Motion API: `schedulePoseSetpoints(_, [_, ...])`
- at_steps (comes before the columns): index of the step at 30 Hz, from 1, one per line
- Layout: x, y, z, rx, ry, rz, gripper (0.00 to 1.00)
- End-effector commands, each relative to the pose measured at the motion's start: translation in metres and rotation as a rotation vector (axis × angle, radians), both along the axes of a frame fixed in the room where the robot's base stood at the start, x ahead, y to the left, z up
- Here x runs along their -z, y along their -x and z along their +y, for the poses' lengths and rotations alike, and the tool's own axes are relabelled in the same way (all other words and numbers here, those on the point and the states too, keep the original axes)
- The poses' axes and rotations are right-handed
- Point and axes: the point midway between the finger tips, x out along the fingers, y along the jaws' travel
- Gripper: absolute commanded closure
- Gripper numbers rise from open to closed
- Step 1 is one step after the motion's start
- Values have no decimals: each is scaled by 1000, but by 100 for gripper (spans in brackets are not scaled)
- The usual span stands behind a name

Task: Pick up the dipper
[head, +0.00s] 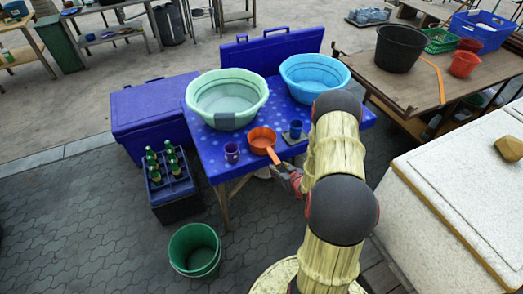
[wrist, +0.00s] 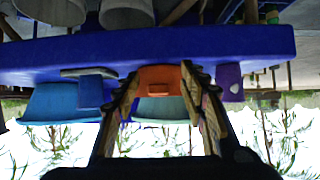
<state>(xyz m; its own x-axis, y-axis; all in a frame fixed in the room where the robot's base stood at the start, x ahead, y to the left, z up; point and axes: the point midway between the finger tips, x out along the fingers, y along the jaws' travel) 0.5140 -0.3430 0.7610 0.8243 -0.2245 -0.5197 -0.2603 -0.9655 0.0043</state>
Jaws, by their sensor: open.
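The orange dipper (head: 262,138) sits on the blue table near its front edge, its handle pointing toward me and to the lower right. My gripper (head: 283,172) is at the front edge by the handle end, partly hidden behind my arm. In the wrist view, which is upside down, the dipper (wrist: 160,79) shows between the fingers of my open gripper (wrist: 163,72). I cannot tell whether the fingers touch the handle.
A purple cup (head: 232,152) stands left of the dipper and a blue cup (head: 295,129) right of it. Behind are a pale green basin (head: 228,118) and a light blue basin (head: 313,91) on the blue table (head: 203,139). A green bucket (head: 194,266) stands on the paving.

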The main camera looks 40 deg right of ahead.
Motion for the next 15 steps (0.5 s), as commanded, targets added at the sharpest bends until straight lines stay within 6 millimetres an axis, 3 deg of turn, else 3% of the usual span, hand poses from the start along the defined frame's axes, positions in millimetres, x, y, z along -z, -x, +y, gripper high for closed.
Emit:
schedulePoseSetpoints(3, [-25, -14, 0, -16, 25, -103, 58])
schedulePoseSetpoints(6, [-35, -21, -1, -19, 35, -145, 58])
schedulePoseSetpoints(15, [-26, -45, -7, -19, 37, -152, 58])
